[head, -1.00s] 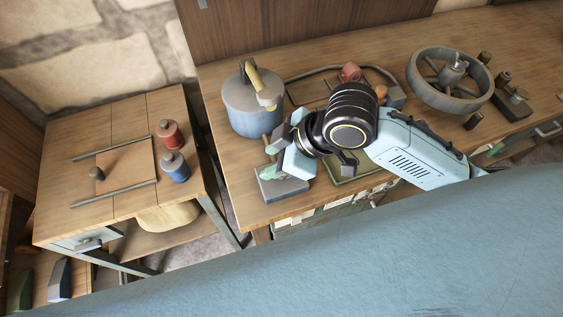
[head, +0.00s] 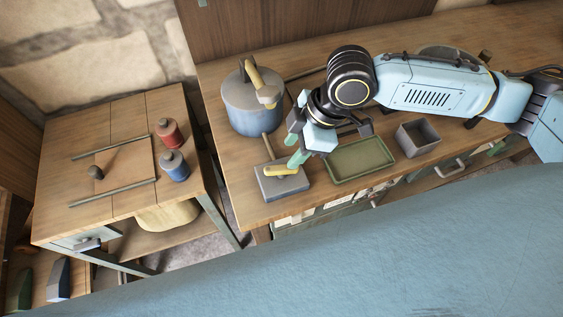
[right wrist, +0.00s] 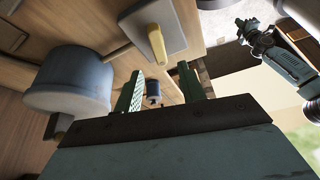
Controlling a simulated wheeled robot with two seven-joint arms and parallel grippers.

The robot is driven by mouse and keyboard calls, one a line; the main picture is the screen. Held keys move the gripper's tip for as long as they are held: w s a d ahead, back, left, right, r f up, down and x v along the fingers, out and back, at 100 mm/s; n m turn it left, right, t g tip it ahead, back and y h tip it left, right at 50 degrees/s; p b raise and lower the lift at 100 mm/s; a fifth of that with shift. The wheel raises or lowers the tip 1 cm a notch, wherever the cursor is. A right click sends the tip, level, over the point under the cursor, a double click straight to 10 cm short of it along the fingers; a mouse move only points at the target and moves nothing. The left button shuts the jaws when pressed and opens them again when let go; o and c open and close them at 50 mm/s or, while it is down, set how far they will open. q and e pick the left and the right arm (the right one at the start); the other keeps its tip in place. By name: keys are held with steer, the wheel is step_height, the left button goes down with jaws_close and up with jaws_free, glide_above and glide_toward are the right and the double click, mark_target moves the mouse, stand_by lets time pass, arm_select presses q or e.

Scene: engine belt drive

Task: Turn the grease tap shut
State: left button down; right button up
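A flat grey block (head: 284,186) with a yellow lever (head: 280,171) on top, which looks like the grease tap, sits near the bench's front edge. A wooden rod (head: 268,146) stands at its back. The lever lies roughly along the block's back edge. The block (right wrist: 172,25) and lever (right wrist: 157,45) also show in the right wrist view. My right gripper (head: 294,141) is just behind and right of the lever, fingers apart. In the right wrist view its green fingers (right wrist: 160,88) have nothing between them. A part of my left arm (right wrist: 285,60) shows there, its fingers unclear.
A green tray (head: 359,163) and a grey open box (head: 417,138) lie to the right. A red can (head: 169,134) and a blue can (head: 175,166) stand on the side table.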

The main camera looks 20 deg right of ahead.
mark_target(279, 168)
steer(key=x, duration=0.7)
